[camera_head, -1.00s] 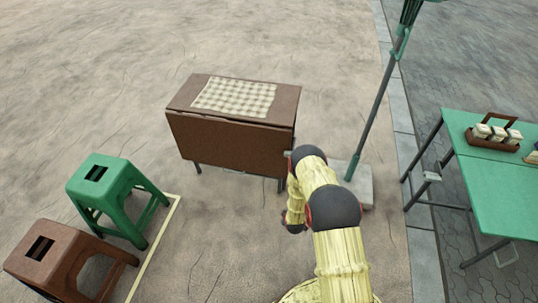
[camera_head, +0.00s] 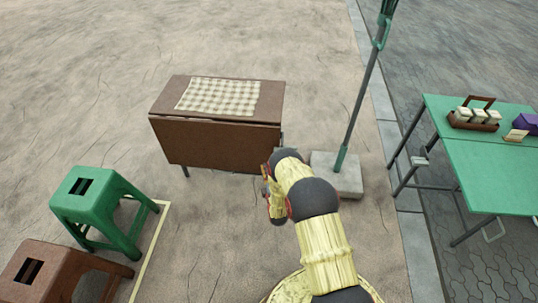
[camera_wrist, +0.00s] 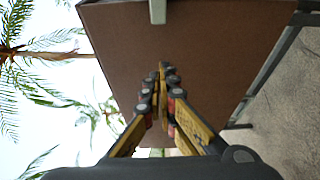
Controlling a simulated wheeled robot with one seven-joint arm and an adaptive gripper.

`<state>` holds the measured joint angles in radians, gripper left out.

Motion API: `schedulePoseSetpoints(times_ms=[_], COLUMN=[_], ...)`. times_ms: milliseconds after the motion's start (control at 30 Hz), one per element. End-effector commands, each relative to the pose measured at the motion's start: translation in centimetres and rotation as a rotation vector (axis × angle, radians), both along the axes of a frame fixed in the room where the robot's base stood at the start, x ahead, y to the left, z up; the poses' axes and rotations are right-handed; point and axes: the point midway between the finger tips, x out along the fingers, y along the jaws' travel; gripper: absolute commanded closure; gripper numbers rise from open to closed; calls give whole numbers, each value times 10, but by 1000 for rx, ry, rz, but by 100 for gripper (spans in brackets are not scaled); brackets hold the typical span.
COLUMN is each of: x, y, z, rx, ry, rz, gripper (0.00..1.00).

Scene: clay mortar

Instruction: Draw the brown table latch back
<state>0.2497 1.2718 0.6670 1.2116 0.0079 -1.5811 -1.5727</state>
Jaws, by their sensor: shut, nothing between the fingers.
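The brown table (camera_head: 215,143) stands ahead in the head view, with its front leaf hanging down and a checked cloth on top. In the wrist view a brown panel (camera_wrist: 225,55) of it fills the middle, seen turned on its side. A small pale grey block (camera_wrist: 157,10) sits on that panel at the top edge of the picture; I cannot tell for sure whether it is the latch. My gripper (camera_wrist: 163,70) is shut and empty, pointing at the panel, and seems apart from the block.
A green stool (camera_head: 98,205) and a brown stool (camera_head: 50,275) stand at the left. A pole on a concrete base (camera_head: 338,178) stands close to the right of the brown table. A green table (camera_head: 490,170) with a carrier (camera_head: 474,118) is farther right. Ground before the brown table is clear.

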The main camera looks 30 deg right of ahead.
Motion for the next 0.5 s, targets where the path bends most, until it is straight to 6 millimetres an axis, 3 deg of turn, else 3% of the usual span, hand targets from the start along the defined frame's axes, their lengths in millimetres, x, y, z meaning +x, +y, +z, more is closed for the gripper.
schedulePoseSetpoints(times_ms=[233, 500], x=[11, 57], y=[-3, -15], z=[-1, -3], rx=[1, 2], ry=[0, -1], rz=[0, 0], gripper=[100, 100])
